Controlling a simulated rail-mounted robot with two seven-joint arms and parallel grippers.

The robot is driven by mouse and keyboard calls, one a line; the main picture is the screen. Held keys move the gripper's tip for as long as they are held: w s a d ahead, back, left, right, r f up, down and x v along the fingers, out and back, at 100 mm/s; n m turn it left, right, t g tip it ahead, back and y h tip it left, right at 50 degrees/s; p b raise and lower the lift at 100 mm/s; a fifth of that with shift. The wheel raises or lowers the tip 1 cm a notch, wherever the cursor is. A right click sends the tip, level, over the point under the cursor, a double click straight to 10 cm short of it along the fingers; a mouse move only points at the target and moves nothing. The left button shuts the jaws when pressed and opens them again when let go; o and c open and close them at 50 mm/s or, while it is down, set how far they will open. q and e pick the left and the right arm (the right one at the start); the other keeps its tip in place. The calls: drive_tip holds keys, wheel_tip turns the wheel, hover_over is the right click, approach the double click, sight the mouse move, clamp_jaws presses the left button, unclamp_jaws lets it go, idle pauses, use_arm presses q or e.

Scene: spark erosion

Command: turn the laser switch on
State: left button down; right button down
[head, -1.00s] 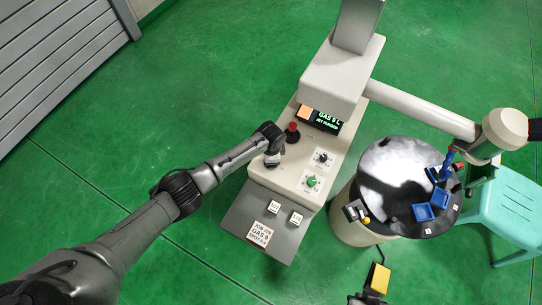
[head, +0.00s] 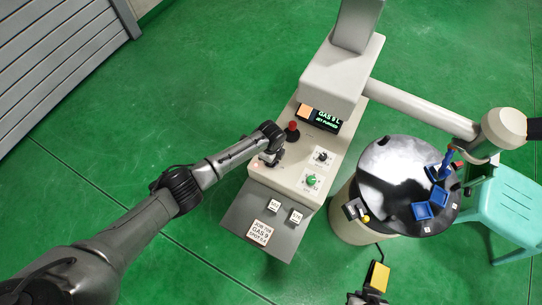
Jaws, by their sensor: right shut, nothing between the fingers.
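The beige console (head: 290,185) stands in the middle, with a sloping control panel. My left arm reaches in from the left, and my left gripper (head: 270,160) is at the panel's left side, below the red button. The wrist covers its fingers, so I cannot tell whether they are open or touch a control. No control is readable as the laser switch; one may be hidden under this wrist. A small reddish spot (head: 255,164) shows beside the wrist. My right gripper (head: 368,297) shows only in part at the bottom edge, shut and empty, far from the panel.
The panel carries a red button (head: 292,132), a dark knob (head: 322,156), a green knob (head: 312,180) and a lit display (head: 326,119). A round dark-topped drum (head: 385,165) with blue trays (head: 422,211) stands right. A yellow block (head: 378,277) lies on the floor.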

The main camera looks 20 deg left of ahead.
idle(0.4)
use_arm(q)
drive_tip(key=c, duration=1.2)
unclamp_jaws()
drive_tip(key=shift+o, duration=0.2)
wheel_tip(320, 180, up, 14)
drive_tip(key=p, duration=0.2)
